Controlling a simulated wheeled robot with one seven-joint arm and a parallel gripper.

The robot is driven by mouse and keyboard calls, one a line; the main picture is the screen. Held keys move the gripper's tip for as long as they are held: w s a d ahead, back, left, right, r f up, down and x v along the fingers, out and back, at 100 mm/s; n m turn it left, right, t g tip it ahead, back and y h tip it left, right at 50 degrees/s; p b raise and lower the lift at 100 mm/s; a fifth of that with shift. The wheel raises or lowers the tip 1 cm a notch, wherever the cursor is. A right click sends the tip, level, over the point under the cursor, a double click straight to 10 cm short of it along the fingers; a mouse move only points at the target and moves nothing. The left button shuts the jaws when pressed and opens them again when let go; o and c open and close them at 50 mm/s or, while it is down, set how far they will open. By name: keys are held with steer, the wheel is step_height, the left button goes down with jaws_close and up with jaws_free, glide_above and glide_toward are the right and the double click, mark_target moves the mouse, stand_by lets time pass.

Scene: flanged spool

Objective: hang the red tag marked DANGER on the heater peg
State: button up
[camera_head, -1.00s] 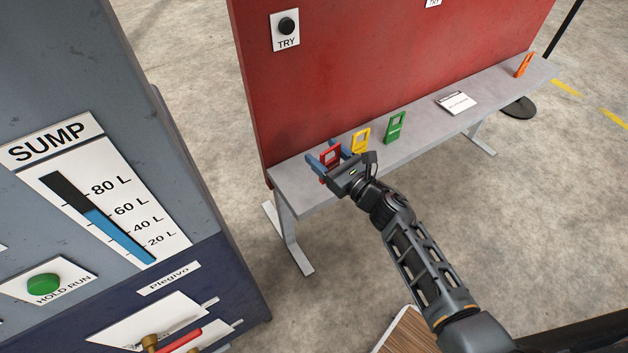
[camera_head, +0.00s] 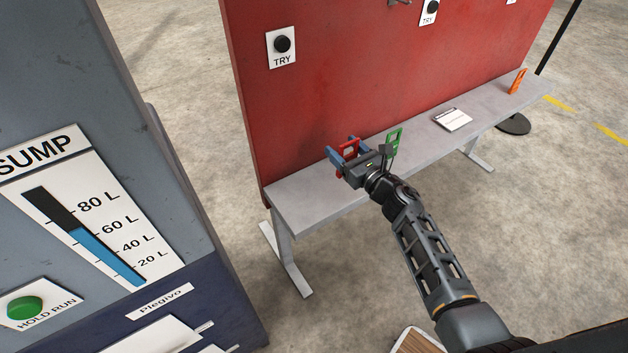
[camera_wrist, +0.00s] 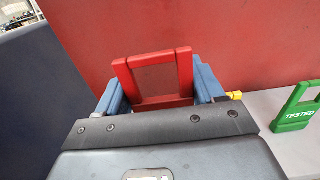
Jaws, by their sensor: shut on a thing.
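A red tag (camera_head: 348,148) is held between the blue fingers of my gripper (camera_head: 343,153), above the grey bench and in front of the red panel. In the wrist view the red tag (camera_wrist: 157,76) shows as a frame with an opening, standing up between the two blue fingertips of my gripper (camera_wrist: 160,92). Its lower part, where any lettering would be, is hidden behind the gripper body. I cannot make out a peg marked for the heater. A grey fitting (camera_head: 399,2) is cut off at the top of the red panel.
A green tag marked TESTED (camera_wrist: 296,108) stands on the bench (camera_head: 312,200), right of my gripper. A yellow bit (camera_wrist: 235,96) shows beside the right finger. A white card (camera_head: 453,119) and an orange tag (camera_head: 517,81) lie farther right. The SUMP cabinet (camera_head: 170,215) stands left.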

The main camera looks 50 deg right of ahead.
steer(key=shift+w+a+f+b, duration=0.7)
steer(key=shift+w+a+f, duration=0.25)
steer(key=shift+f, duration=0.45)
steer(key=shift+w+a+f+b, duration=0.75)
steer(key=shift+w+a+f, duration=0.2)
steer(key=shift+f, duration=0.5)
steer(key=shift+w+a+f+b, duration=0.8)
steer(key=shift+w+f, duration=0.25)
steer(key=shift+f, duration=0.35)
steer(key=shift+f, duration=0.25)
steer(key=o, duration=1)
steer(key=shift+r+p, duration=0.2)
steer(key=shift+p, duration=0.2)
steer(key=v, duration=0.2)
steer(key=b+v, duration=0.1)
steer(key=v, duration=0.3)
steer(key=shift+s+d+f, duration=0.1)
steer(key=shift+s+f, duration=0.2)
steer(key=shift+f, duration=0.05)
steer(key=shift+s, duration=0.65)
